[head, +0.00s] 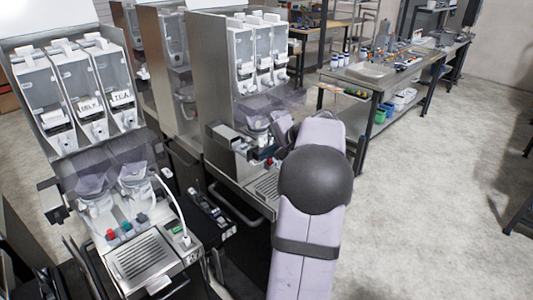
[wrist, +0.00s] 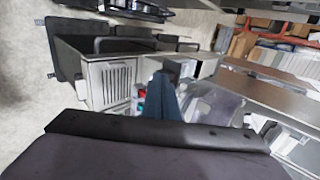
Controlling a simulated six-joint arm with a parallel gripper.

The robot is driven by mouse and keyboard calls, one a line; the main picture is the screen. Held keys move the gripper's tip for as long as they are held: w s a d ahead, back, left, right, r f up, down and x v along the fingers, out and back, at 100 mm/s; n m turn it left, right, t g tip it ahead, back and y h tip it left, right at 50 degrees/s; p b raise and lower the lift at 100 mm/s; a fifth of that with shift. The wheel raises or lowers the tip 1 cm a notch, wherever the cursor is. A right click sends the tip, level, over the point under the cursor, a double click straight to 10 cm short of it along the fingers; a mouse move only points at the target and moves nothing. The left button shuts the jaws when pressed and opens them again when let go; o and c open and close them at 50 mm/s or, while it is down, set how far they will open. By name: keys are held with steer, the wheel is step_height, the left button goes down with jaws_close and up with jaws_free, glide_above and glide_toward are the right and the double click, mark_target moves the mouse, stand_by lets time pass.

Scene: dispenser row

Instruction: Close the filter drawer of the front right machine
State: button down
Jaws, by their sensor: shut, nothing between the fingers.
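The front right machine (head: 222,70) is a tall steel dispenser with clear canisters. Its filter drawer (head: 232,142) appears as a steel and dark box sticking out at the left of the machine's middle, so it looks open. In the wrist view the drawer seems to be the pale box (wrist: 200,64) beyond my fingers, though this is hard to make out. My gripper (wrist: 161,80) is shut and empty, its dark blue fingers pointing towards the machine between the drip tray and a clear bowl.
The drip tray (wrist: 118,80) and the clear bowl (wrist: 212,104) lie close on either side of my fingers. The front left machine (head: 75,110) stands to the left. A workbench (head: 375,72) stands at the back right.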

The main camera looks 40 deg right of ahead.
mark_target(254, 149)
steer(key=w+p, duration=0.3)
steer(key=w, duration=0.6)
steer(key=shift+r, duration=0.1)
steer(key=shift+w, duration=0.1)
steer(key=shift+s+f+b, duration=0.2)
steer(key=shift+s+b, duration=0.25)
steer(key=shift+b, duration=0.1)
steer(key=s+b, duration=0.2)
steer(key=s, duration=0.1)
steer(key=shift+s+r+b, duration=0.1)
steer(key=shift+s+b, duration=0.3)
steer(key=b+v, duration=0.2)
steer(key=v, duration=0.7)
steer(key=shift+s+r+b, duration=0.15)
steer(key=shift+r+b, duration=0.15)
steer(key=shift+r, duration=0.15)
